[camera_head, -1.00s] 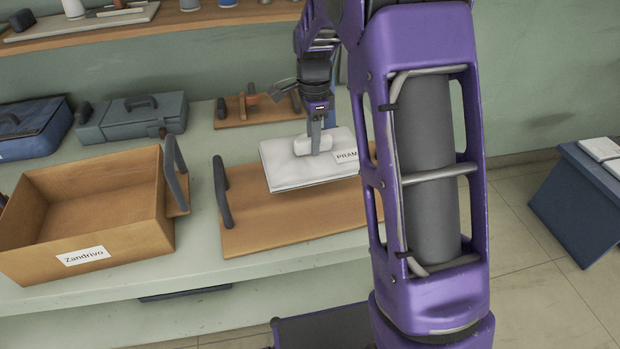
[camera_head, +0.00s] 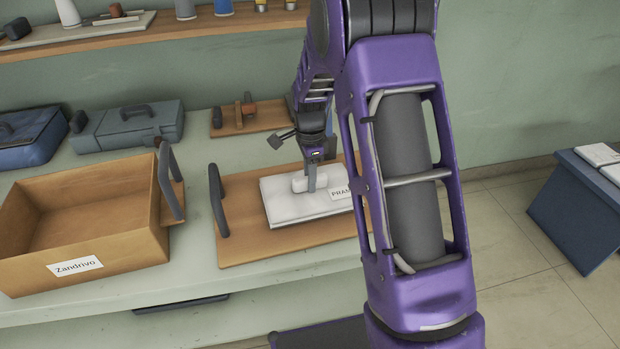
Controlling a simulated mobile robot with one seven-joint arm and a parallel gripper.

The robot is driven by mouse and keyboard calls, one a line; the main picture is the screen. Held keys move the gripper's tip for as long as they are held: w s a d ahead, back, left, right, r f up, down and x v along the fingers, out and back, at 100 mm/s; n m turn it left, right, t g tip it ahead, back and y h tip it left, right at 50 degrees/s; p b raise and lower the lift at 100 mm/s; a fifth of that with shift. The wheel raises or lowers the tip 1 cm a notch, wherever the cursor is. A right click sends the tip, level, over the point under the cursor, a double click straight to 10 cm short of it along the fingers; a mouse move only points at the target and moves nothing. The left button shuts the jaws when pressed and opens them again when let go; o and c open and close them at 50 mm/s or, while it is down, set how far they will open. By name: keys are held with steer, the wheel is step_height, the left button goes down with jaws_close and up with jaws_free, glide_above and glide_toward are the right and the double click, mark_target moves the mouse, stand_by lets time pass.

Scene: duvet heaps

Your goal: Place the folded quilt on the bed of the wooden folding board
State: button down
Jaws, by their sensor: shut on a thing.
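The folded quilt (camera_head: 290,208) is a flat white slab with a raised white grip piece on top and a label reading "PRAM", partly hidden. It lies over the middle of the wooden folding board (camera_head: 240,243), level, and looks to be on or very close to the board's bed. The board is a tan panel with a dark upright handle at its left; its right end is hidden behind my arm. My gripper (camera_head: 311,184) points down and is shut on the quilt's raised top piece.
An open wooden crate labelled "Zandrivo" (camera_head: 150,245) stands left of the board. Behind are a grey toolbox (camera_head: 135,130), a blue case (camera_head: 30,135) and a small wooden board with a clamp (camera_head: 225,130). A dark blue stand (camera_head: 570,215) is at right.

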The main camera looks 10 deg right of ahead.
steer(key=shift+f, duration=0.2)
steer(key=c, duration=0.6)
jaws_free()
steer(key=shift+c, duration=0.2)
steer(key=shift+r, duration=0.1)
step_height(320, 180, up, 12)
steer(key=p, duration=0.2)
steer(key=shift+r, duration=0.15)
